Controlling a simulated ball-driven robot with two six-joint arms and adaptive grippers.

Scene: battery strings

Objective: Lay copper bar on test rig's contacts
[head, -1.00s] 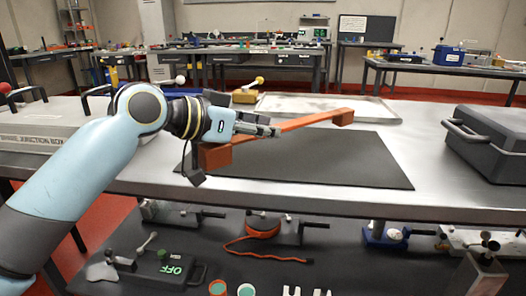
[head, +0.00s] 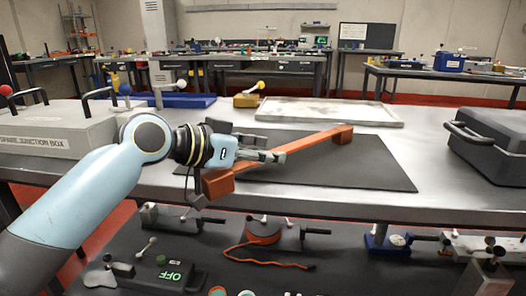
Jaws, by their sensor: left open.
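The copper bar (head: 300,148) is a long orange-brown bar with a block at each end. It slants from near left to far right across the black mat (head: 370,172) on the steel table. Its near block overlaps the mat's front edge in the picture. Whether the bar rests on the mat or is just above it, I cannot tell. My left gripper (head: 280,157) is open, with its fingers at the bar's nearer half and hiding part of it. I cannot tell whether they touch it. My right gripper is out of view. I cannot make out the test rig's contacts.
A grey junction box (head: 50,140) stands at left, a dark case (head: 492,140) at right. A pale tray (head: 330,110), a yellow lever unit (head: 249,97) and a blue-based unit (head: 180,100) stand behind. A lower shelf (head: 340,270) holds clamps. The mat's right part is clear.

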